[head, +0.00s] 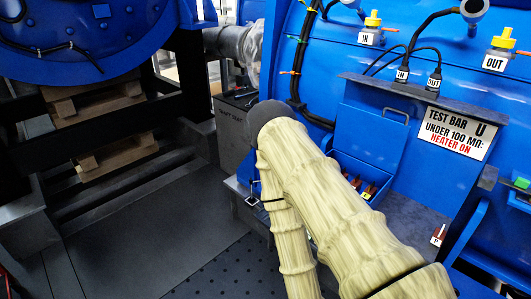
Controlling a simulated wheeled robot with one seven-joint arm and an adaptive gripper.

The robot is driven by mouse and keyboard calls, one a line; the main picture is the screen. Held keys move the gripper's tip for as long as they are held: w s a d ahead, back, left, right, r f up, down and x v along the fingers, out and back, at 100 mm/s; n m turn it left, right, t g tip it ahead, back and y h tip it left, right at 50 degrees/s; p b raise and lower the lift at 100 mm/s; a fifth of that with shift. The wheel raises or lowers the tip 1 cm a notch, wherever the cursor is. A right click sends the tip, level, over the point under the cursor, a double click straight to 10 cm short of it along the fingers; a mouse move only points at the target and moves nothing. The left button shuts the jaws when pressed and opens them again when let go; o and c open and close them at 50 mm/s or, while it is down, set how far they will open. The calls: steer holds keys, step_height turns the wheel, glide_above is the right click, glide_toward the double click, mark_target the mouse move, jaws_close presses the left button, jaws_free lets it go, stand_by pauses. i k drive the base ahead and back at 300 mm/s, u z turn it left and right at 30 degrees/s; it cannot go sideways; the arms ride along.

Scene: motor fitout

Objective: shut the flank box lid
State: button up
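The flank box (343,161) is a blue box on a grey ledge against the big blue motor housing. Its lid (368,137) stands raised at the back of the box, with a metal handle (396,116) near its top right. The box is open, and several small reddish-brown and greenish items (369,191) show inside. My cream-sleeved arm crosses in front and hides the left and front of the box. My gripper is not visible, so its place and state do not show.
A sign plate reading "TEST BAR" (457,132) stands right of the lid, below IN and OUT connectors (402,75) with black cables. A small red-and-white tag (438,235) is on the grey ledge (410,210). A dark grey case (232,130) stands left. Dark floor (160,245) is open at lower left.

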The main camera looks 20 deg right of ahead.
mark_target(379, 142)
steer(key=u, duration=1.3)
steer(key=i, duration=1)
steer(key=z, duration=3)
